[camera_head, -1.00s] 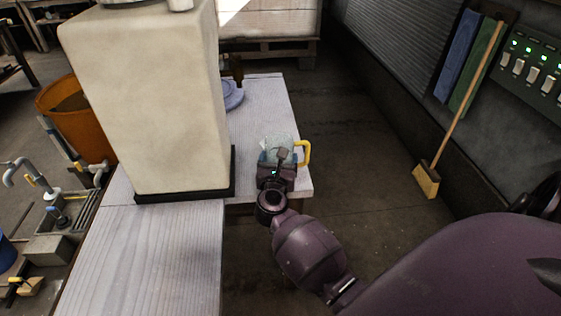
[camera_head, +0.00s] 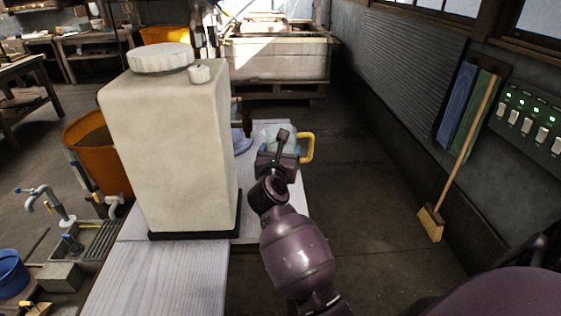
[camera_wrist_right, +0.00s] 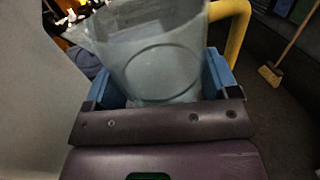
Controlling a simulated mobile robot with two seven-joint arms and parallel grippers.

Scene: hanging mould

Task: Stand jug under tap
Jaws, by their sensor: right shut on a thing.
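A clear jug with a yellow handle (camera_head: 307,147) is held by my right gripper (camera_head: 279,150), to the right of a large cream tank (camera_head: 180,150). In the right wrist view the jug (camera_wrist_right: 160,55) sits between the two blue fingers of my right gripper (camera_wrist_right: 165,85), looks upright or nearly so, and its handle is at the right. A dark tap (camera_head: 247,122) is on the tank's far right side, left of the jug and partly hidden. I cannot tell whether the jug touches the table. My left gripper is not in view.
The tank stands on a dark base on a pale wooden table (camera_head: 165,280). A bluish round plate (camera_head: 241,142) lies behind the tank, below the tap. An orange bucket (camera_head: 98,155) is at the left. A broom (camera_head: 432,222) leans on the right wall.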

